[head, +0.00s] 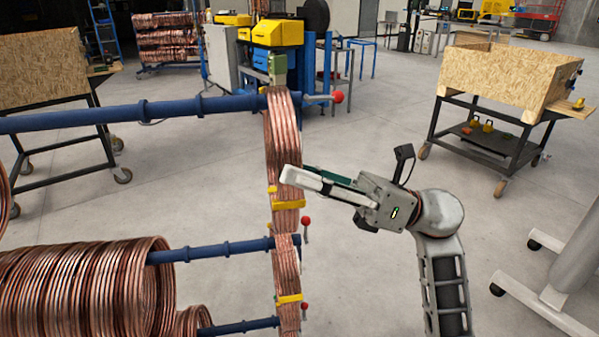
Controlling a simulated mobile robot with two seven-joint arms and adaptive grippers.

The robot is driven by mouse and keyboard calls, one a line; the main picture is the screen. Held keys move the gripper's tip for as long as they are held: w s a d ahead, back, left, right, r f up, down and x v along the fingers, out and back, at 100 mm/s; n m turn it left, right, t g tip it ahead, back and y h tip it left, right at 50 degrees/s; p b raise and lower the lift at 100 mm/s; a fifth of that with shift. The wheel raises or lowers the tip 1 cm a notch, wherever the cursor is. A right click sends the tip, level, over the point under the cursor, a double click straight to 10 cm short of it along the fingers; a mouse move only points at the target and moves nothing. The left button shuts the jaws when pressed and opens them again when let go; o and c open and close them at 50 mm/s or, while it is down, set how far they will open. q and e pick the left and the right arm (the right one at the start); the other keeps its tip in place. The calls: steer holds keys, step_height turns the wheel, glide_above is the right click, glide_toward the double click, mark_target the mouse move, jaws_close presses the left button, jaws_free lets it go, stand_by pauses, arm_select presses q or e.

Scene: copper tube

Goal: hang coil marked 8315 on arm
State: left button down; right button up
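A copper coil (283,135) is seen nearly edge-on at the end of the upper blue arm (90,116). It has yellow bands, one at its lower part (289,204). No number 8315 can be read on it. My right gripper (296,175) comes from the right at this coil's lower half. Its pale finger overlaps the coil's front; the darker finger ends at the coil's right edge, partly hidden. I cannot tell whether the fingers press on the coil. A second coil (287,268) hangs below, by the middle blue arm (210,252). My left gripper is not in view.
Many copper coils (85,290) fill the lower left. Red-knobbed ends (338,96) stick out right of the coils. Wooden carts stand at left (45,65) and right (500,75). Yellow and blue machinery (275,45) is behind. The floor between rack and right cart is clear.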

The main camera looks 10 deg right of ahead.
steer(key=shift+f, duration=0.1)
steer(key=v, duration=1.2)
steer(key=w+d+f+m+t+h+p, duration=0.2)
steer(key=f+m+t+h, duration=0.7)
steer(key=m, duration=0.9)
steer(key=w+d+f+m+t+h+p, duration=0.2)
steer(key=f+m+t+h, duration=0.5)
steer(key=f+m, duration=0.7)
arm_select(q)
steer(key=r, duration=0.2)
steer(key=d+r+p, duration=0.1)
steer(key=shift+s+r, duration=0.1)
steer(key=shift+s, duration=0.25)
arm_select(e)
steer(key=s+a+f+m+g+h, duration=0.1)
steer(key=s+a+f+m+g, duration=0.2)
steer(key=s+f+m+g, duration=0.2)
steer(key=s+a+f+m+g+h, duration=0.2)
steer(key=s+f+m+g, duration=0.3)
steer(key=s+f, duration=0.6)
step_height(320, 180, down, 6)
steer(key=shift+s+a+r+m+h, duration=0.2)
steer(key=shift+s+a+m+h, duration=0.15)
steer(key=shift+m, duration=0.75)
